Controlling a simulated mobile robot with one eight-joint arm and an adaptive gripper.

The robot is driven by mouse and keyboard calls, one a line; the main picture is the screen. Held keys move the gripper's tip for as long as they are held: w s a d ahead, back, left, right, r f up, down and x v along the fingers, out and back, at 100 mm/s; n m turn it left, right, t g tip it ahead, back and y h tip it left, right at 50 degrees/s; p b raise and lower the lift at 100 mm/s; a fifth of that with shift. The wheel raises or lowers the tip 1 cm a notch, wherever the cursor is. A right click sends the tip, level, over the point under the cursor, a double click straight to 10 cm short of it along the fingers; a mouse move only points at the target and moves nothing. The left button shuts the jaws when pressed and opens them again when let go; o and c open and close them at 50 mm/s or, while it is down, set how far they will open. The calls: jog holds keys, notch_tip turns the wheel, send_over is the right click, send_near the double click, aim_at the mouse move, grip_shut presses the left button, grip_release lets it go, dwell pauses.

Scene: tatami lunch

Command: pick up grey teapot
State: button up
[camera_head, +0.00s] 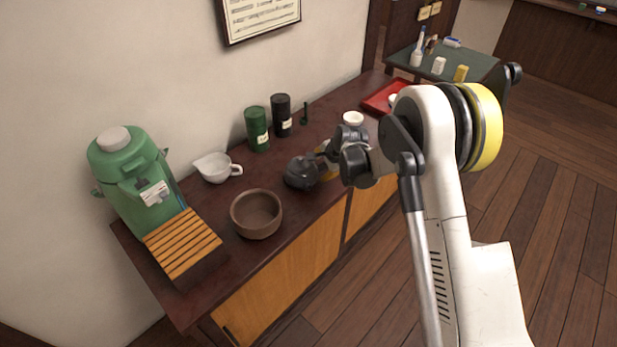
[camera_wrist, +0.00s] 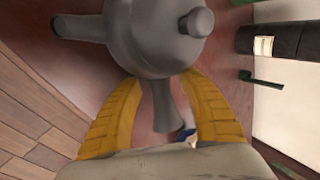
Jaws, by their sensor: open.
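The grey teapot (camera_head: 300,172) stands on the dark red-brown cabinet top, near its front edge. In the wrist view the teapot (camera_wrist: 155,38) fills the top middle, with its knobbed lid and a spout pointing left. Its straight side handle (camera_wrist: 162,108) points down in that view, between the two yellow fingers. My gripper (camera_wrist: 165,90) is open around the handle, with one finger on each side and the tips close to the teapot's body. I cannot tell whether either finger touches it. In the head view my gripper (camera_head: 325,160) is at the teapot's right side, partly hidden by my wrist.
On the cabinet top (camera_head: 215,258) are a brown bowl (camera_head: 256,214), a white spouted cup (camera_head: 214,168), a green flask (camera_head: 130,178), a slatted wooden box (camera_head: 183,243), a green canister (camera_head: 257,129), a black canister (camera_head: 281,115), a white cup (camera_head: 353,118) and a red tray (camera_head: 385,97).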

jog(key=shift+r, duration=0.15)
jog(key=shift+c, duration=0.7)
grip_shut()
jog(key=shift+r, duration=0.1)
